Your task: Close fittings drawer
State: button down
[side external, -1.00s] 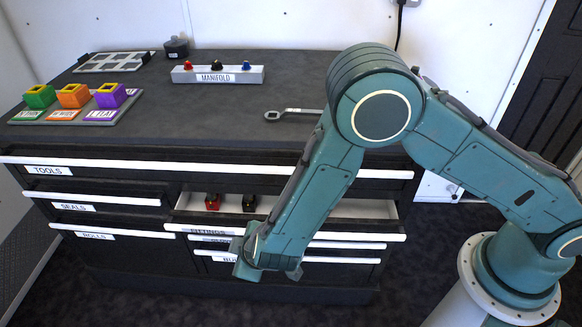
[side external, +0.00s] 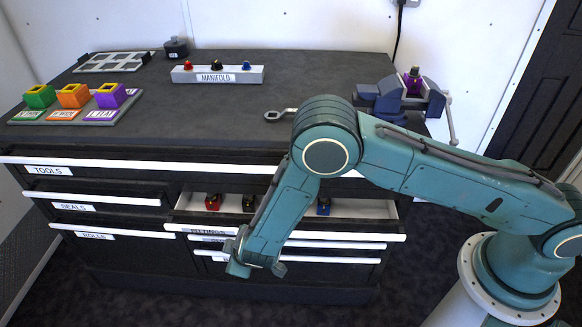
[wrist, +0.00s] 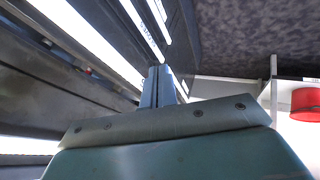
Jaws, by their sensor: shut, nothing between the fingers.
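The fittings drawer (side external: 340,234) stands open in the side external view, the upper drawer of the right stack, with a white front edge and a partly covered label. In the wrist view the shut, empty fingers (wrist: 158,86) point toward the drawer fronts.
The tools drawer (side external: 120,164) is above; seals (side external: 95,198) and bolts (side external: 110,235) drawers are left. The bench top holds a manifold (side external: 217,75), a wrench (side external: 290,114), a vise (side external: 405,98) and colored blocks at left. Dark floor lies in front.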

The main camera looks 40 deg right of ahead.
jog(key=shift+w+d+f, duration=0.25)
jog(key=shift+w+d, duration=0.5)
jog(key=shift+w, duration=0.1)
jog(key=shift+w+d+f, duration=0.2)
jog(key=shift+w+d, duration=0.5)
jog(key=shift+w, duration=0.15)
jog(key=w+d, duration=0.6)
jog(key=d, duration=0.1)
jog(key=shift+w, duration=0.4)
jog(key=shift+s+a, duration=0.45)
jog(key=shift+a, duration=0.1)
jog(key=s+a+f+v, duration=0.1)
jog(key=a+v, duration=0.1)
jog(key=v, duration=0.9)
jog(key=shift+s+r, duration=0.15)
jog(key=shift+s, duration=0.2)
